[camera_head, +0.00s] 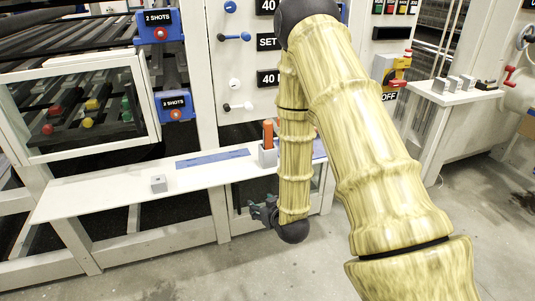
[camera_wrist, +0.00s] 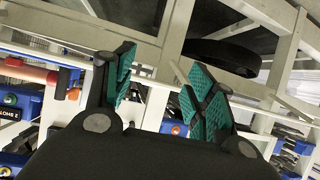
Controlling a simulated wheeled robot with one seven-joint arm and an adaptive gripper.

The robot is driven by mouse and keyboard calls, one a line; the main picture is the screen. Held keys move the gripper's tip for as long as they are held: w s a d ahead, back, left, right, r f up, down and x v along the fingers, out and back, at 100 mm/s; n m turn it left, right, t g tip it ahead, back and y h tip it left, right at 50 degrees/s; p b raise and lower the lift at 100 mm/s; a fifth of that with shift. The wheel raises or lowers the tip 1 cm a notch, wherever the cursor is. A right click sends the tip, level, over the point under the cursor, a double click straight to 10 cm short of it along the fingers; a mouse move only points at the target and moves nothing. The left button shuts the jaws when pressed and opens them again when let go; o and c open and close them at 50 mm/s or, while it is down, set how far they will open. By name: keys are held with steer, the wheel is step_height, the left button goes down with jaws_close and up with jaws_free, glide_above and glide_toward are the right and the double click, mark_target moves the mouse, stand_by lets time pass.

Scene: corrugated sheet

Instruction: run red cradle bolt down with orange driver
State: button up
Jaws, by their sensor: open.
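The orange driver (camera_head: 268,132) stands upright in a small pale holder (camera_head: 268,155) on the white shelf, just left of my arm. Two red knob-like heads (camera_head: 47,128) show behind the framed window at the left, among yellow and green ones. I cannot tell which, if either, is the red cradle bolt. My gripper (camera_head: 265,212) hangs below the shelf's front edge, lower than the driver and apart from it. In the wrist view my gripper (camera_wrist: 160,85) has its green-padded fingers spread with nothing between them.
The white shelf (camera_head: 110,198) carries a small grey block (camera_head: 158,183) and a blue strip (camera_head: 212,158). The white window frame (camera_head: 150,95) stands above its left part. A white side counter (camera_head: 440,93) is at the right. Open floor lies in front. My arm hides part of the panel.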

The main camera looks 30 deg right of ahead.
steer(key=w+d+r+t+h+b, duration=0.1)
steer(key=w+d+r+t+b, duration=0.2)
steer(key=w+d+r, duration=0.2)
steer(key=m+t+h+b, duration=0.1)
steer(key=t+h+b, duration=0.1)
steer(key=t+b, duration=0.2)
glide_toward(269, 136)
steer(key=w, duration=0.2)
steer(key=shift+d+r+b+x, duration=0.15)
steer(key=shift+b+x, duration=0.35)
steer(key=shift+x, duration=1.95)
steer(key=shift+d+r+b+x, duration=0.15)
steer(key=shift+b+x, duration=0.3)
steer(key=shift+x, duration=2.05)
steer(key=shift+s+f, duration=0.1)
steer(key=shift+s, duration=0.05)
steer(key=shift+c, duration=0.4)
jaws_close()
